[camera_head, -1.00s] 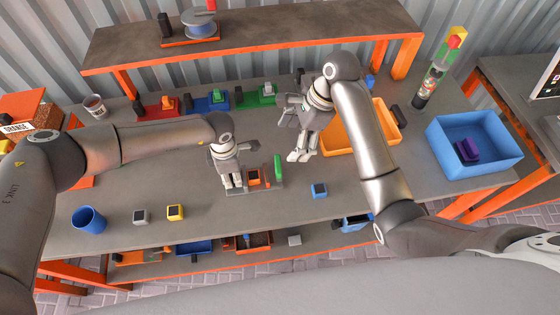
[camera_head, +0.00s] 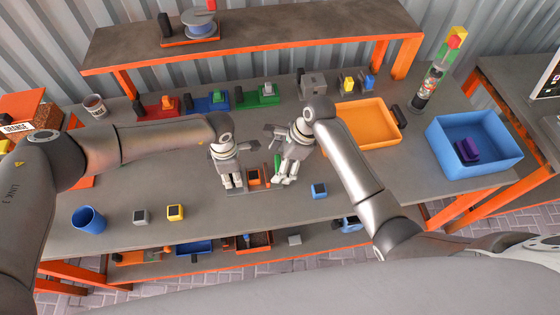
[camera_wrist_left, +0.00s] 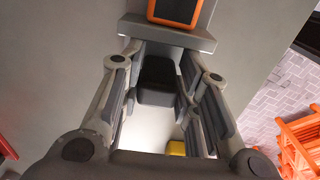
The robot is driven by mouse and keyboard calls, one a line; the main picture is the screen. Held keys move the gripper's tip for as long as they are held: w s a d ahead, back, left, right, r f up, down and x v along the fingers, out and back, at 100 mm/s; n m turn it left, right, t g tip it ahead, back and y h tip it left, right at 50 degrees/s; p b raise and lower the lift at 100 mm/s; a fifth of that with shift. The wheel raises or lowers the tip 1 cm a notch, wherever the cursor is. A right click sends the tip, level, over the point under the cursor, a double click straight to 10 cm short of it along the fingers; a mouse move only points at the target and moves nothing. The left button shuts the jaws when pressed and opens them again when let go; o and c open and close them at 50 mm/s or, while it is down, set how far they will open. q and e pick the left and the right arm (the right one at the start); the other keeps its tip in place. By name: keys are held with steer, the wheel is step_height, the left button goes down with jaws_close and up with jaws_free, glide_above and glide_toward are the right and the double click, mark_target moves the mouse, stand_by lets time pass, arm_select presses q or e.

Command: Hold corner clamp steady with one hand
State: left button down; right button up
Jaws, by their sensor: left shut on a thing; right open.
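The corner clamp is a low grey fixture (camera_wrist_left: 165,34) in the middle of the table, with an orange-framed dark block (camera_head: 254,178) on it. That block also shows at the top of the left wrist view (camera_wrist_left: 176,9). My left gripper (camera_head: 232,186) is shut on the clamp's dark grey end piece (camera_wrist_left: 158,80), left of the orange block. A green upright piece (camera_head: 277,164) stands at the clamp's right side. My right gripper (camera_head: 284,181) is open beside it, pointing down, and partly hides it. I cannot tell whether it touches the green piece.
A blue block (camera_head: 319,190) lies to the right. A grey block (camera_head: 140,216), a yellow block (camera_head: 176,212) and a blue cup (camera_head: 88,219) stand at the front left. Red, blue and green fixtures line the back. An orange tray (camera_head: 350,146) and blue bin (camera_head: 434,137) are right.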

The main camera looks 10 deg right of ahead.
steer(key=shift+a+f, duration=0.1)
steer(key=shift+f, duration=0.05)
steer(key=c, duration=1)
steer(key=shift+n, duration=0.3)
steer(key=n+g, duration=0.1)
steer(key=n, duration=0.3)
steer(key=n+g, duration=0.1)
steer(key=n, duration=0.1)
steer(key=shift+w+g+h, duration=0.25)
steer(key=shift+g+h, duration=0.05)
steer(key=shift+h, duration=0.1)
steer(key=n+g, duration=0.1)
steer(key=n, duration=0.2)
steer(key=shift+n+h, duration=0.3)
steer(key=shift+h, duration=0.1)
steer(key=shift+a+n+g+h, duration=0.15)
steer(key=shift+n+g+h, duration=0.3)
steer(key=shift+n, duration=1.35)
